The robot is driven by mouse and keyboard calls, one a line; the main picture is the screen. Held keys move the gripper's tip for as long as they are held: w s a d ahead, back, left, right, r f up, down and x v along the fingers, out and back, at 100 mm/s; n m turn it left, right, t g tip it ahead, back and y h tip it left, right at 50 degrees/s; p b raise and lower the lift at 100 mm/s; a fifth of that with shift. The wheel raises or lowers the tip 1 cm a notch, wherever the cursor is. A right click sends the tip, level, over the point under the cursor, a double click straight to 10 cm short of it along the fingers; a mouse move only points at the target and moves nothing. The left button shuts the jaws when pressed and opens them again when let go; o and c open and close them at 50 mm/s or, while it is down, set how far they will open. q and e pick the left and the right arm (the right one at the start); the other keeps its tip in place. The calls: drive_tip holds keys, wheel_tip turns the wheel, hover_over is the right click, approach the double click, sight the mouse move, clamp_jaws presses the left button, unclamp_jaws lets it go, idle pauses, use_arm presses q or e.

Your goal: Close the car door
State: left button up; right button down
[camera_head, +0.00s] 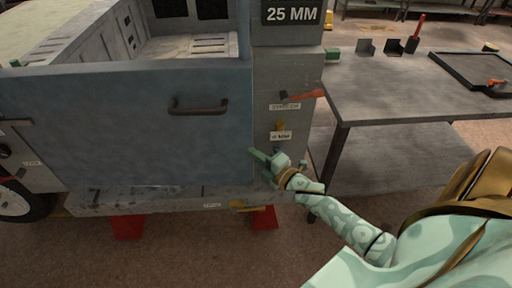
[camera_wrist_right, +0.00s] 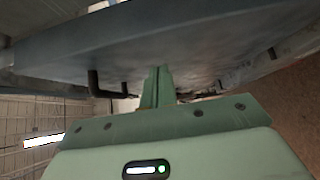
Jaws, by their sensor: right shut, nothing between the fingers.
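The car door (camera_head: 130,135) is a large blue-grey panel on the left of the head view. Its dark bar handle (camera_head: 198,105) is near the upper right of the panel. I cannot tell if the door is fully flush with the frame. My right gripper (camera_head: 252,152) is shut and empty, at the door's lower right edge. In the right wrist view the shut fingers (camera_wrist_right: 158,75) point at the door panel (camera_wrist_right: 190,40), with the handle (camera_wrist_right: 100,86) to their left. Whether they touch it is unclear. My left gripper is out of view.
A grey post (camera_head: 285,75) with labels and an orange-red lever (camera_head: 303,96) stands right of the door. A grey table (camera_head: 400,100) with a black tray (camera_head: 478,72) is at the right. Red stands (camera_head: 128,227) are under the car body. The floor in front is clear.

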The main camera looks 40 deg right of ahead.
sight(249, 140)
drive_tip(key=shift+w+d+f+b, duration=0.1)
drive_tip(key=shift+w+d+b, duration=0.2)
drive_tip(key=shift+w+d, duration=0.9)
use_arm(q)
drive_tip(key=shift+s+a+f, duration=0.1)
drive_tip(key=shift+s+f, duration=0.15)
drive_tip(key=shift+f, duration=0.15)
use_arm(e)
drive_tip(key=shift+w, duration=0.2)
drive_tip(key=shift+w+d+b, duration=0.15)
drive_tip(key=shift+w+b, duration=0.15)
use_arm(q)
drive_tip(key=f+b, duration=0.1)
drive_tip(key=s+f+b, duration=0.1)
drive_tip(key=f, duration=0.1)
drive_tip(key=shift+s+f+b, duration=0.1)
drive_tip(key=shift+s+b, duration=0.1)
drive_tip(key=shift+b, duration=0.2)
use_arm(e)
drive_tip(key=shift+n+y, duration=0.4)
drive_tip(key=shift+y, duration=0.2)
drive_tip(key=w+d, duration=0.2)
drive_tip(key=w, duration=0.1)
drive_tip(key=w+d, duration=0.1)
drive_tip(key=shift+w+d, duration=0.25)
drive_tip(key=shift+w, duration=0.15)
